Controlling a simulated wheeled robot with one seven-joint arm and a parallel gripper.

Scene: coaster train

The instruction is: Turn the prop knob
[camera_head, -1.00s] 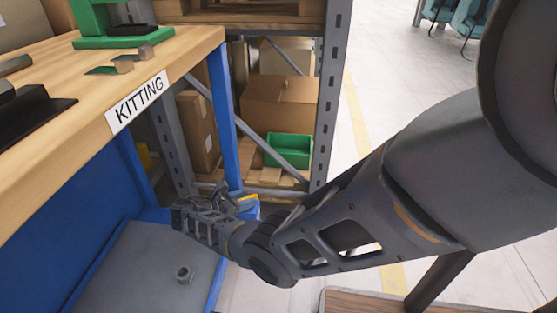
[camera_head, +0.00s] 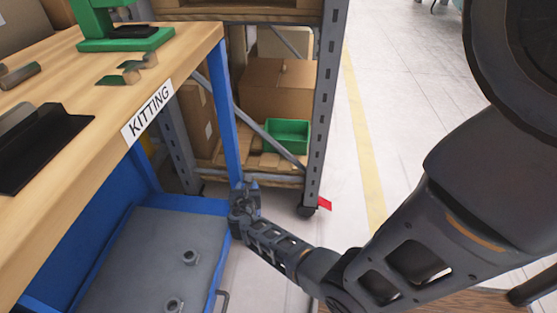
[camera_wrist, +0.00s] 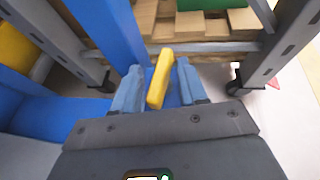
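A yellow bar-shaped knob (camera_wrist: 160,78), probably the prop knob, stands out in the wrist view with a blue part (camera_wrist: 173,100) below it. My gripper (camera_wrist: 160,82) is open, one finger on each side of the knob. The gaps to the fingers look narrow, and I cannot tell whether either finger touches it. In the head view my gripper (camera_head: 243,188) is low beside the blue bench leg (camera_head: 223,115), at the corner of the bench's lower blue frame. There the gripper hides the knob.
The wooden kitting bench (camera_head: 75,115) stands at left, with a grey lower panel (camera_head: 150,260) bearing bolt-like fittings. A wheeled grey rack (camera_head: 322,110) with boxes and a green bin (camera_head: 288,136) stands close behind my gripper. Floor at right is clear.

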